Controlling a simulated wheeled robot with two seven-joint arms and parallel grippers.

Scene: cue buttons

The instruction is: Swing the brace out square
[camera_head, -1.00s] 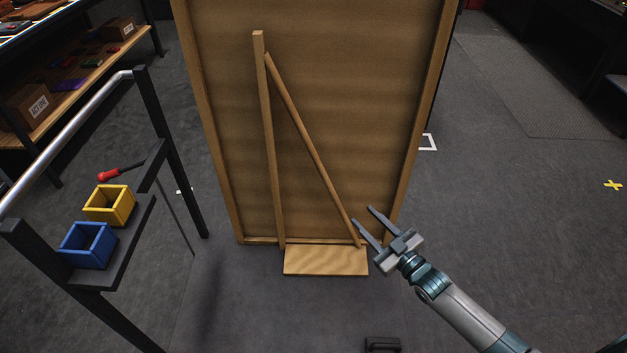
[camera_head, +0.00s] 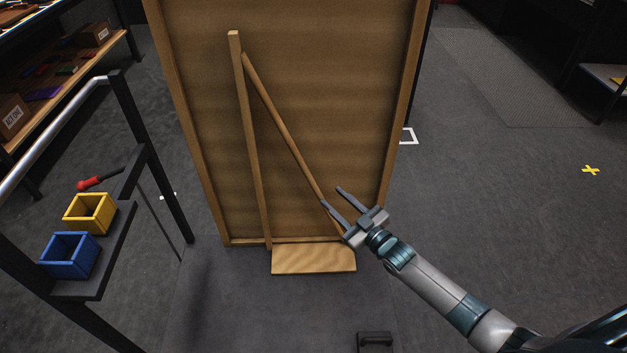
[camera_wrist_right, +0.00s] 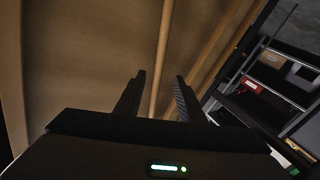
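A wooden brace (camera_head: 287,130) leans diagonally across a tall brown panel (camera_head: 330,90), from near the top of an upright wooden post (camera_head: 249,150) down to the right. Its lower end is partly hidden behind my right gripper. My right gripper (camera_head: 332,197) is open at the brace's lower part, with one finger overlapping it in the head view. In the right wrist view a wooden bar, likely the brace (camera_wrist_right: 161,60), shows between the open fingers (camera_wrist_right: 160,85); I cannot tell whether they touch it. My left gripper is not in view.
A wooden board (camera_head: 313,259) lies at the panel's foot. At left, a dark rack with a metal rail (camera_head: 55,130) holds a yellow bin (camera_head: 89,213), a blue bin (camera_head: 69,255) and a red-handled tool (camera_head: 88,184). A dark handle-like object (camera_head: 375,340) lies on the floor.

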